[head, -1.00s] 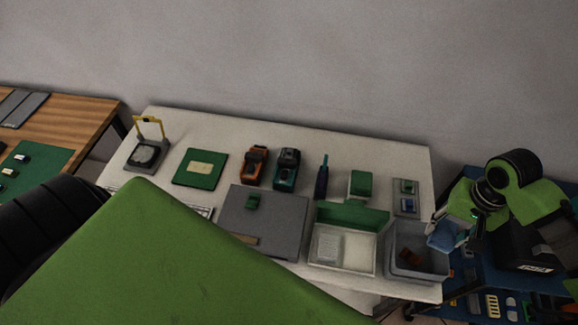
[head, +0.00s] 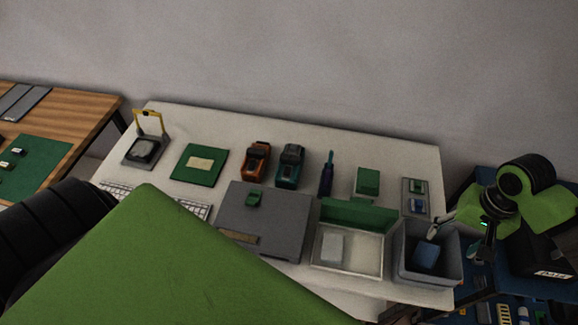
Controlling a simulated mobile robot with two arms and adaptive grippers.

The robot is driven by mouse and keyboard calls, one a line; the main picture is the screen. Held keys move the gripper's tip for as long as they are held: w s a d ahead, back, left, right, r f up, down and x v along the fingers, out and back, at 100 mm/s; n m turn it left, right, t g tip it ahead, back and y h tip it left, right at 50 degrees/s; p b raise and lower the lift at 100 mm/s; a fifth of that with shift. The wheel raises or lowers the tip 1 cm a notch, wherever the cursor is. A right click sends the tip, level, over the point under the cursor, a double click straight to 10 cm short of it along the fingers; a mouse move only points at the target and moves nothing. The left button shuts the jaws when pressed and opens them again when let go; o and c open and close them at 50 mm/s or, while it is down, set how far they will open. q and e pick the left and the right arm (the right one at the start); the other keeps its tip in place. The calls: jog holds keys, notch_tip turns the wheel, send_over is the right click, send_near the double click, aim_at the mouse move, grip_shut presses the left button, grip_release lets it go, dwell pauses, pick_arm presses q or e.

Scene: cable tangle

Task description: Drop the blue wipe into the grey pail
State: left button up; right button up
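The grey pail (head: 400,262) stands at the right front corner of the white table. The blue wipe (head: 427,256) is inside it, below the rim. My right gripper (head: 460,236) is over the pail's right side, with its fingers spread apart and nothing between them. It is apart from the wipe. My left gripper is out of view.
A white box with a green lid (head: 358,216) stands just left of the pail. My green arm link hides the lower left.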

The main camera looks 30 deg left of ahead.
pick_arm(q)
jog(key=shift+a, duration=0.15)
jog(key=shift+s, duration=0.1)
pick_arm(e)
notch_tip(320, 180, up, 12)
dwell(0.4)
